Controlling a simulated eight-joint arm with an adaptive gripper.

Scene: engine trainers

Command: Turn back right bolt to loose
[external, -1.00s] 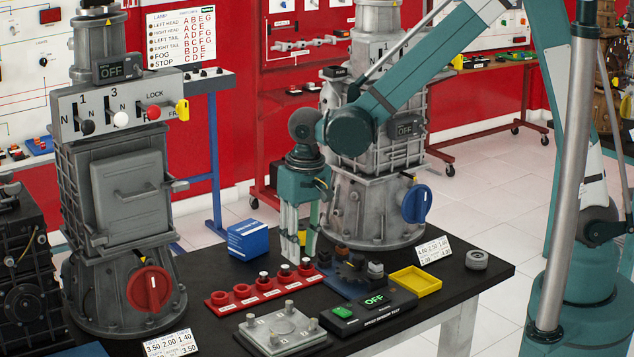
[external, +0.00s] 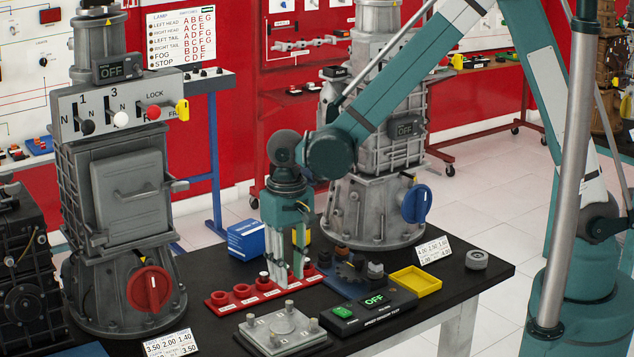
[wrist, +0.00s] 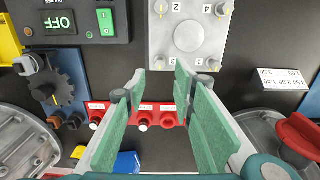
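The grey metal plate (external: 285,327) lies on the black table with a bolt at each corner. In the external view one bolt (external: 289,307) stands at its far corner and another bolt (external: 313,325) at its right corner. I cannot tell how tight they are. The plate also shows at the top of the wrist view (wrist: 187,58). My gripper (external: 287,282) points down over the red tray (external: 225,300), behind the plate. In the wrist view its green-padded fingers (wrist: 158,85) stand apart with nothing between them. The fingers hide part of the tray.
The tray holds several red pieces. A black speed test box (external: 372,310), a yellow tray (external: 416,281) and a gear set (external: 352,272) lie to the right. A blue box (external: 245,238) is behind. Large grey machines stand left (external: 118,200) and behind (external: 370,205).

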